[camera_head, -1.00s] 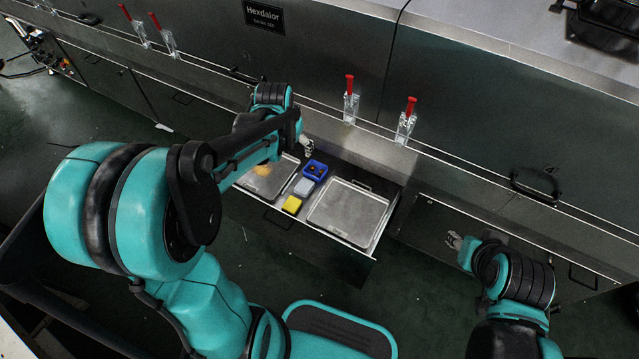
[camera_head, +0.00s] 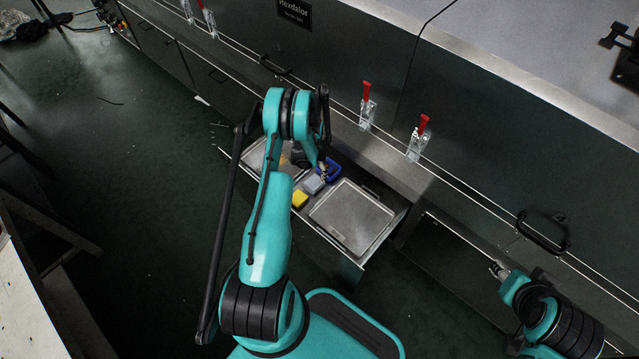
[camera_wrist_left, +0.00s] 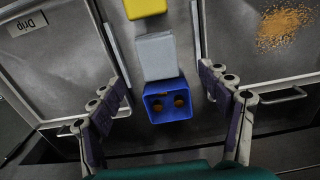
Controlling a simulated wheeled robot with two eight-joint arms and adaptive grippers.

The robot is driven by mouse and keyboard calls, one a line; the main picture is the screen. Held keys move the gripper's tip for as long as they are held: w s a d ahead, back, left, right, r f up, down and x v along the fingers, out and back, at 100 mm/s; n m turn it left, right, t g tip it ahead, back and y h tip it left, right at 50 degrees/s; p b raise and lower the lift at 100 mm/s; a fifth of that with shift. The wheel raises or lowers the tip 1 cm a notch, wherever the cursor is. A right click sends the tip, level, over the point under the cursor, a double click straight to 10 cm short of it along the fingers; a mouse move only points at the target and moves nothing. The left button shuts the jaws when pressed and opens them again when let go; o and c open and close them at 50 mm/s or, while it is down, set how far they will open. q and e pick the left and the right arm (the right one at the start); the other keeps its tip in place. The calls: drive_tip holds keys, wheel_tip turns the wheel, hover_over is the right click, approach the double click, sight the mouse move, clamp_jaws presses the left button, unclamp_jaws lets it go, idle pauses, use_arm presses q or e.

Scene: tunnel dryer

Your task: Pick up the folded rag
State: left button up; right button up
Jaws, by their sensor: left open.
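The folded rag (camera_wrist_left: 156,56) is a pale grey, flat rectangular block lying in the open drawer. It lies between a yellow block (camera_wrist_left: 146,8) and a blue box (camera_wrist_left: 167,100), and it also shows in the head view (camera_head: 312,184). My left gripper (camera_wrist_left: 165,80) is open above the drawer. Its fingers stand apart on either side of the strip with the rag and blue box, and nothing is between them in its grip. In the head view my left arm and wrist hide part of the drawer. My right gripper (camera_head: 497,268) is at the lower right, away from the drawer; its jaws are too small to read.
A metal tray with brown crumbs (camera_wrist_left: 282,28) and a bare tray marked "Drip" (camera_wrist_left: 50,70) flank the strip. The blue box holds two round orange-brown things. Drawer walls and upright tray handles are close by. Red-handled clamps (camera_head: 367,105) line the machine front above.

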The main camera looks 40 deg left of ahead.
sight(314, 182)
use_arm(q)
wheel_tip(314, 182, down, 2)
drive_tip(key=shift+f+b, duration=0.1)
drive_tip(key=shift+b, duration=0.25)
wheel_tip(314, 182, down, 5)
drive_tip(key=b, duration=0.2)
drive_tip(key=shift+d+b, duration=0.15)
drive_tip(key=shift+b, duration=0.25)
drive_tip(key=c, duration=1.2)
